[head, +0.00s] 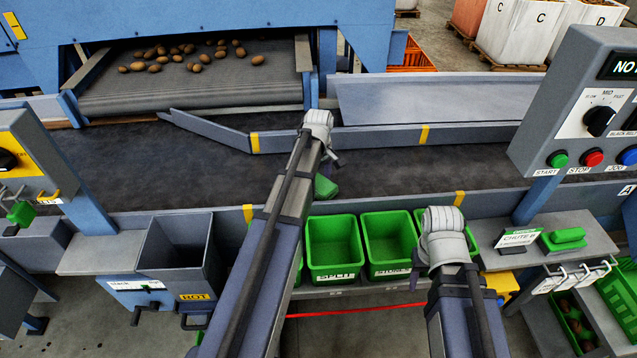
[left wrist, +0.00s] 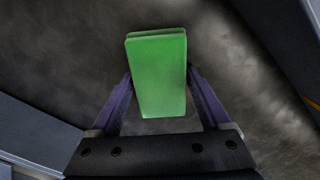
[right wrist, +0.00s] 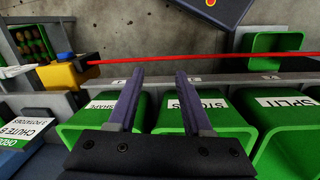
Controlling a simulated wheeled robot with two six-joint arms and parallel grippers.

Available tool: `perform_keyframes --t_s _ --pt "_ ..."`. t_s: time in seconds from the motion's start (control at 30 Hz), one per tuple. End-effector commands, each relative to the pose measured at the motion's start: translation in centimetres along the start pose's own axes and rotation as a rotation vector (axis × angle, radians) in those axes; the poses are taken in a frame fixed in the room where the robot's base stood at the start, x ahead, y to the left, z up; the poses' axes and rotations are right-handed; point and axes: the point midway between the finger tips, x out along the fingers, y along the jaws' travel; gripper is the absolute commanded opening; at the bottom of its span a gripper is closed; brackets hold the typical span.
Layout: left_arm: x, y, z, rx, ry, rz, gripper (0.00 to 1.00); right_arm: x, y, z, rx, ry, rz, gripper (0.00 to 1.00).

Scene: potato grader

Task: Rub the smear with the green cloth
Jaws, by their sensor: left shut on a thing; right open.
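The green cloth (left wrist: 157,75) is a folded block held between the two fingers of my left gripper (left wrist: 158,80), which is shut on it. In the head view the cloth (head: 325,187) shows partly behind my left arm, over the dark belt (head: 400,165). I cannot tell whether it touches the belt. No clear-edged smear stands out; the belt in the left wrist view is mottled, with paler patches (left wrist: 245,50) to the right of the cloth. My right gripper (right wrist: 158,85) is open and empty above the green bins.
Green bins (right wrist: 180,100) hang along the front rail; one is labelled SPLIT (head: 335,277). A grey bin (head: 180,262) marked ROT stands left. A control box (head: 590,110) rises at right. A grey slanted guide (head: 208,128) crosses the belt. Potatoes (head: 190,55) lie on the upper conveyor.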

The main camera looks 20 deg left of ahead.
Motion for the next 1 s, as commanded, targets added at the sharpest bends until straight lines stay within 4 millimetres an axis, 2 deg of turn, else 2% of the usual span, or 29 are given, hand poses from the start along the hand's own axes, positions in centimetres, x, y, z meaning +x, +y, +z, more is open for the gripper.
perform_keyframes --t_s 0.4,0.77,1.0 --pt "-0.1 -2.6 -2.2 -0.004 0.003 -0.006 0.36 -0.1 0.0 0.0 0.0 0.0 0.0 0.5" --pt "-0.1 -3.1 -2.8 -0.001 0.002 -0.004 0.36 -0.1 0.0 0.0 0.0 0.0 0.0 0.5" --pt "0.0 -4.4 -3.9 -0.003 0.002 -0.004 0.36 0.1 0.0 0.0 0.0 0.0 0.0 0.5"
